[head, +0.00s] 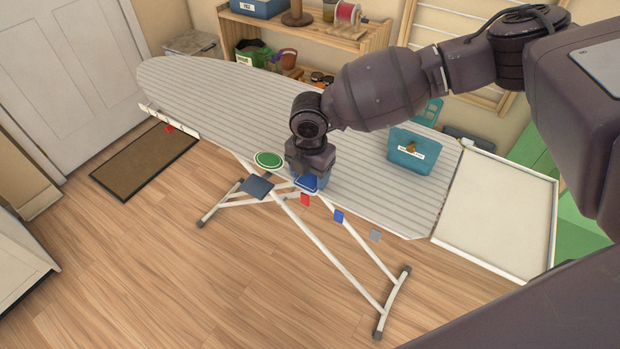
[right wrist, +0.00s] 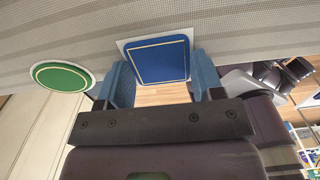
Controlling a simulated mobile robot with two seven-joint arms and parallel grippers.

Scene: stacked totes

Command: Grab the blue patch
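The blue patch (right wrist: 157,60) is a square with a pale border line on a white backing. It lies at the near edge of the striped ironing board (right wrist: 60,25). In the head view, the blue patch (head: 306,183) shows only partly, just below my right gripper (head: 308,178). In the right wrist view, my right gripper (right wrist: 163,88) is open, its two blue fingers apart at either side of the patch's near end. Wooden floor shows between them. I cannot tell whether the fingers touch the patch. My left gripper is not in view.
A round green patch (head: 268,160) lies left of my right gripper, also on the board's edge. A teal bin (head: 408,152) stands on the board to the right, beside a white tray (head: 497,205). Small red (head: 305,199) and blue (head: 338,216) tags show along the near edge.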

